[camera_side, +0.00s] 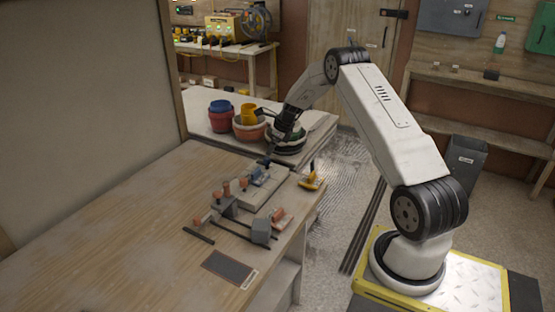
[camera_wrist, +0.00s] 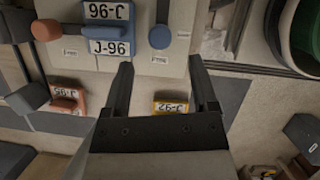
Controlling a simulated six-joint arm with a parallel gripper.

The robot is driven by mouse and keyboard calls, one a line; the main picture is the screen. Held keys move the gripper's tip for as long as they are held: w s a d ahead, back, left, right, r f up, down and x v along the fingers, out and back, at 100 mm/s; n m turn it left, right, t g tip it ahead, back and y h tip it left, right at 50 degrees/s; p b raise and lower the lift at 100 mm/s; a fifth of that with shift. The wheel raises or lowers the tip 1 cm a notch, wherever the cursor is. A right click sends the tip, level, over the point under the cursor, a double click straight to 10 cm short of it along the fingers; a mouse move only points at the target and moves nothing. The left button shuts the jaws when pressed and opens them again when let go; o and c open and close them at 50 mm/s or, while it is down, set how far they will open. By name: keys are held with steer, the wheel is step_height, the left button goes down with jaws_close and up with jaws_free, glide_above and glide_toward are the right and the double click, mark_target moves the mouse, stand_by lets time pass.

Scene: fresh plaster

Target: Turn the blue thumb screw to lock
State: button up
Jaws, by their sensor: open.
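The blue thumb screw (camera_wrist: 160,37) has a round blue head in the wrist view, to the right of a blue block labelled J-96 (camera_wrist: 110,47). In the side view a small dark-blue head (camera_side: 264,161) shows at the far end of the fixture (camera_side: 265,190). My gripper (camera_wrist: 161,61) is open, its two dark fingers spread and empty. In the wrist view the screw head lies just beyond the fingertips, between their lines. In the side view my gripper (camera_side: 271,150) points down close above the blue head. I cannot tell whether they touch.
An orange knob (camera_wrist: 46,30) and orange block (camera_wrist: 68,103) lie left in the wrist view. A yellow block (camera_wrist: 170,106) shows between the fingers. Buckets (camera_side: 222,120) stand behind the fixture. The left bench top (camera_side: 110,230) is clear.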

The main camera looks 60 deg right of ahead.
mark_target(267, 158)
steer(key=shift+x, duration=2.75)
jaws_close()
